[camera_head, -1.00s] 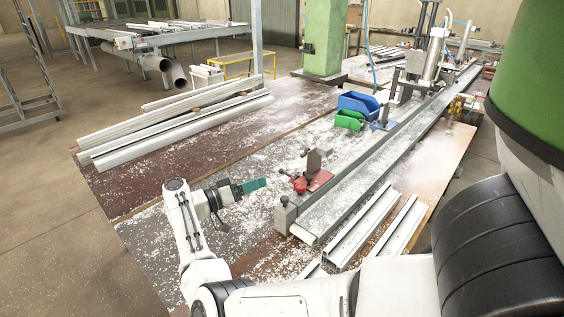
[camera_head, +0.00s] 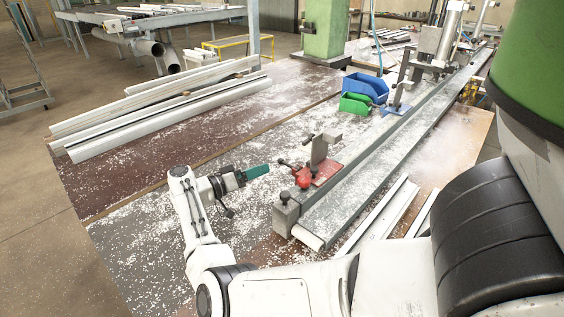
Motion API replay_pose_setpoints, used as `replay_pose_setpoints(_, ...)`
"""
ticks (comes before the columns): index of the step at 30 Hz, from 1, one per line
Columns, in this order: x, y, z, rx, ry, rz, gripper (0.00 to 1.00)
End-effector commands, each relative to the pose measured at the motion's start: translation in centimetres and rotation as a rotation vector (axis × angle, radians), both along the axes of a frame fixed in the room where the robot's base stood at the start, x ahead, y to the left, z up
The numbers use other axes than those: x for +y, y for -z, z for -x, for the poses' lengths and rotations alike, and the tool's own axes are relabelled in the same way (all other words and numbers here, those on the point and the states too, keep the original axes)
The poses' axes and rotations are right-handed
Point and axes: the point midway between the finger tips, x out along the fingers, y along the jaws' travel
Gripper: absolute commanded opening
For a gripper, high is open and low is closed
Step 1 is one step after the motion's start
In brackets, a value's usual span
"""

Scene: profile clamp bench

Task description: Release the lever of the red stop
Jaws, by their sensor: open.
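The red stop (camera_head: 326,171) sits on the near end of the long grey rail, with an upright metal plate and a red ball knob (camera_head: 304,182). A small dark-tipped handle (camera_head: 286,163) sticks out to its left; I cannot tell for sure which part is the lever. My gripper (camera_head: 259,171) is to the left of the stop, pointing at it with green fingers, a short gap apart from the dark-tipped handle. It is open and holds nothing that I can see. The gap between the fingers is hard to see from here.
The grey rail (camera_head: 408,146) runs away to the back right. A blue stop (camera_head: 395,108), a blue bin (camera_head: 366,86) and a green bin (camera_head: 355,103) stand farther along. White profiles (camera_head: 165,108) lie at the left. The bench between them and my arm is clear apart from shavings.

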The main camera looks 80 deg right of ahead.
Motion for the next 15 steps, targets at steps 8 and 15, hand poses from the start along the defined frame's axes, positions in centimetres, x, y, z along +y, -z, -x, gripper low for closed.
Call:
replay_pose_setpoints(8, -3.7, -0.2, 3.6, 0.001, 0.004, 0.0, 0.63)
replay_pose_setpoints(15, -6.1, -0.1, 5.8, 0.001, 0.002, 0.0, 0.63)
